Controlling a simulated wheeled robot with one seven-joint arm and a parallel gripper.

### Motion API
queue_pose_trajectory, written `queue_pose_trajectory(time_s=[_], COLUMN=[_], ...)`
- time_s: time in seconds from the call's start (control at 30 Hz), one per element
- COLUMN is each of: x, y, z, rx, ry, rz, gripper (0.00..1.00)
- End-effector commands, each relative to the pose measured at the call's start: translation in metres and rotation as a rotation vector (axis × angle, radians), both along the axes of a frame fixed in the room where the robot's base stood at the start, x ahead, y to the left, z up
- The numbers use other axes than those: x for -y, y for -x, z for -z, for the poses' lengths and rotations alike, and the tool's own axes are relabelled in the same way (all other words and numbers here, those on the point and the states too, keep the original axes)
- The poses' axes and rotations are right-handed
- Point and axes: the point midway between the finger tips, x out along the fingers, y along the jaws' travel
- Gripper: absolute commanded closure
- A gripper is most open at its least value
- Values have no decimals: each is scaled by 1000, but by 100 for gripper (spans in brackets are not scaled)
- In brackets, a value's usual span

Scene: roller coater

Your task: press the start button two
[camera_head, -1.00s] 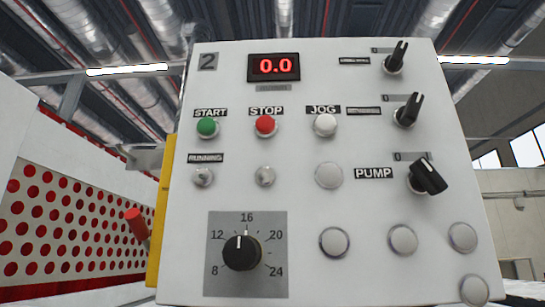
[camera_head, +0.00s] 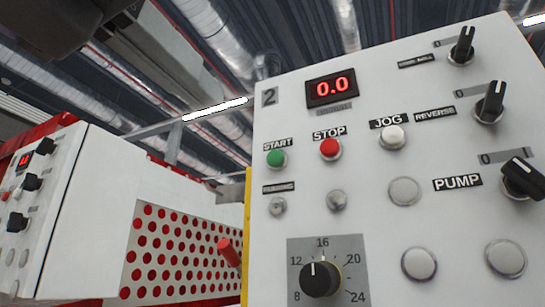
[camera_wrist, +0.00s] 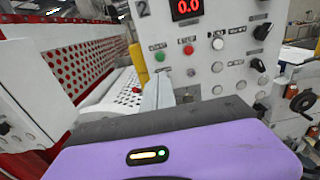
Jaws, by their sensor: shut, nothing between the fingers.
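The control panel marked 2 (camera_head: 350,215) is a white slab filling the right of the head view. Its green START button (camera_head: 277,159) is at the upper left, left of the red STOP button (camera_head: 330,149) and the white JOG button (camera_head: 392,138). The green button also shows small in the wrist view (camera_wrist: 160,57). My gripper (camera_wrist: 170,135) shows as a purple and black body across the bottom of the wrist view, below and in front of the panel, apart from the green button.
A black dial (camera_head: 320,279) sits below START, with black knobs at the panel's right. Left of the panel are a red-dotted guard (camera_head: 180,250), a red handle (camera_head: 229,252) and another control panel (camera_head: 40,200). Open air lies before the buttons.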

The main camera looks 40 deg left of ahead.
Motion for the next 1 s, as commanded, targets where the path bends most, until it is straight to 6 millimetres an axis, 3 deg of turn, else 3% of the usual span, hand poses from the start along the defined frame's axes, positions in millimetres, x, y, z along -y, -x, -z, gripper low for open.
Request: queue_pose_trajectory(time_s=[0.6, 0.8, 1.0], x=[-24, -29, -30], y=[-107, -124, -128], z=[-4, -2, 0], rx=[0, 0, 1], ry=[-1, -1, -1], rz=[3, 2, 1], gripper=[100, 100, 100])
